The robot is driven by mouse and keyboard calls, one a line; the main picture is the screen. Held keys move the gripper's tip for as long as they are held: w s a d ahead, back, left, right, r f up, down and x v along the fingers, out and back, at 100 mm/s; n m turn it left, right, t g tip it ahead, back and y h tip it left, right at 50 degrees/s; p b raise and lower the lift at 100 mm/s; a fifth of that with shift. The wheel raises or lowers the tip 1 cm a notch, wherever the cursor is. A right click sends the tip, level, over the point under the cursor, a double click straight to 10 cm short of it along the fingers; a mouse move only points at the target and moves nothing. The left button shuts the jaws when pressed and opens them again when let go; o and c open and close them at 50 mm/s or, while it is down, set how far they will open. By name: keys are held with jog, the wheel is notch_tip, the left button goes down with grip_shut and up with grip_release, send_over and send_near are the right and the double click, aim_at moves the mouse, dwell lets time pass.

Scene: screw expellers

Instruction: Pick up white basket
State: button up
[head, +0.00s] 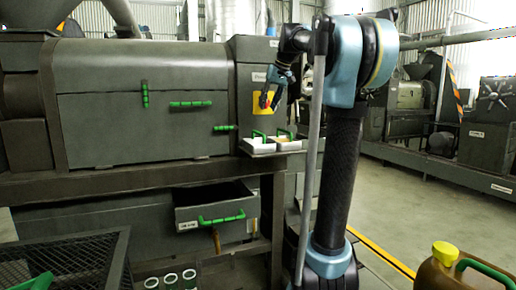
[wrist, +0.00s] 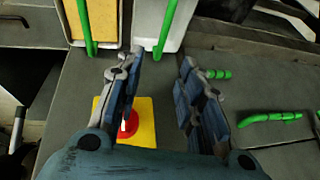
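The white basket (head: 259,146) with a green handle stands on a small shelf on the machine's front in the head view. It also shows at the top of the wrist view (wrist: 150,14), its green handle (wrist: 166,28) upright. A second white basket (head: 288,144) with yellowish contents and its own green handle stands beside it; in the wrist view its contents (wrist: 104,22) show at the upper left. My gripper (wrist: 160,62) is open and empty, its fingertips apart. In the head view my gripper (head: 270,98) hangs above the baskets, not touching them.
A red knob on a yellow plate (wrist: 145,122) is on the machine face close to my fingers. Green handles (head: 191,104) stick out from the machine. Below is an open drawer (head: 215,207). A yellow-capped can (head: 460,268) stands at the lower right; open floor lies behind it.

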send_near(257, 133)
jog(key=w+a+f, duration=0.1)
jog(key=w+f, duration=0.3)
jog(key=f, duration=0.1)
jog(key=shift+a+x, duration=0.1)
jog(key=shift+x, duration=1.15)
jog(key=shift+a+x, duration=0.15)
jog(key=shift+x, duration=1.1)
jog(key=shift+s+d, duration=0.1)
jog(key=shift+s, duration=0.1)
grip_shut()
